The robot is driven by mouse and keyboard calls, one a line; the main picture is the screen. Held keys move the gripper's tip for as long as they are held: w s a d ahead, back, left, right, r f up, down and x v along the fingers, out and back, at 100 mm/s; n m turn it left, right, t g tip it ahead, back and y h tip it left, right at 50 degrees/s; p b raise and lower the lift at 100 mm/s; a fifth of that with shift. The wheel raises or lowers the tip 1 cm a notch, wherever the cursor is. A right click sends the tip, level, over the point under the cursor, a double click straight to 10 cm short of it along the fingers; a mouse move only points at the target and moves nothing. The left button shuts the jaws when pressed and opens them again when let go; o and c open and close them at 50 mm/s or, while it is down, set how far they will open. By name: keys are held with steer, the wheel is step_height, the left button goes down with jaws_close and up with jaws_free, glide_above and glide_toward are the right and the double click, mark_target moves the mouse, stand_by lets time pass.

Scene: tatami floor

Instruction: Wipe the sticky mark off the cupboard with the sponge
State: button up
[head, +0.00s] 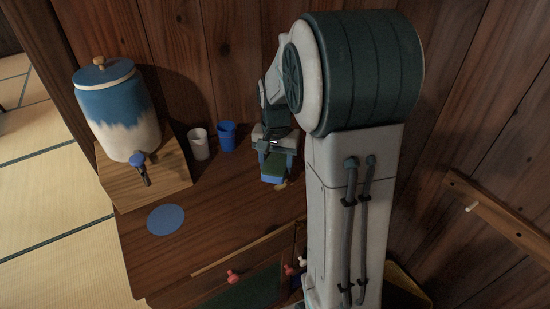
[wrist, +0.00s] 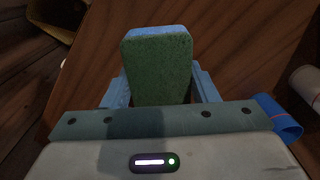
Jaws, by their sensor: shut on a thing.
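My gripper (head: 274,158) is shut on the sponge (head: 272,169), which has a green face and a blue layer. In the wrist view the sponge (wrist: 158,75) sits between the two blue fingers of my gripper (wrist: 160,88), its far end pointing away from me. In the head view the sponge is over the brown wooden cupboard top (head: 225,225). A small tan patch (head: 281,186) shows on the cupboard at the sponge's near edge, partly hidden; it looks like the sticky mark. I cannot tell whether the sponge touches the surface.
A white cup (head: 198,144) and a blue cup (head: 227,136) stand left of my gripper. A blue-and-cream dispenser (head: 117,110) stands on a wooden block (head: 165,187) farther left. A flat blue disc (head: 166,219) lies in front. Wooden walls rise behind and right.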

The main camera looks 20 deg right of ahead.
mark_target(276, 187)
step_height(276, 187, down, 6)
steer(key=b, duration=0.4)
steer(key=shift+w+d+f, duration=0.1)
steer(key=shift+d+f, duration=0.05)
steer(key=shift+d, duration=0.35)
steer(key=shift+w+d+f, duration=0.1)
steer(key=shift+d+f, duration=0.05)
steer(key=shift+d, duration=0.35)
steer(key=shift+c, duration=0.3)
steer(key=shift+d+r, duration=0.15)
steer(key=shift+d, duration=0.2)
steer(key=shift+w+d, duration=0.2)
steer(key=shift+d, duration=0.5)
steer(key=shift+a+b, duration=0.25)
steer(key=shift+b, duration=0.05)
steer(key=a, duration=0.3)
steer(key=shift+s+a, duration=0.1)
steer(key=shift+s, duration=0.25)
steer(key=shift+a+r+p, duration=0.15)
steer(key=shift+a+p, duration=0.05)
steer(key=shift+p, duration=0.2)
step_height(276, 187, up, 2)
steer(key=shift+d+r+p, duration=0.1)
steer(key=shift+r+p, duration=0.15)
steer(key=shift+p, duration=0.45)
steer(key=shift+r+p, duration=2.05)
steer(key=shift+r, duration=0.5)
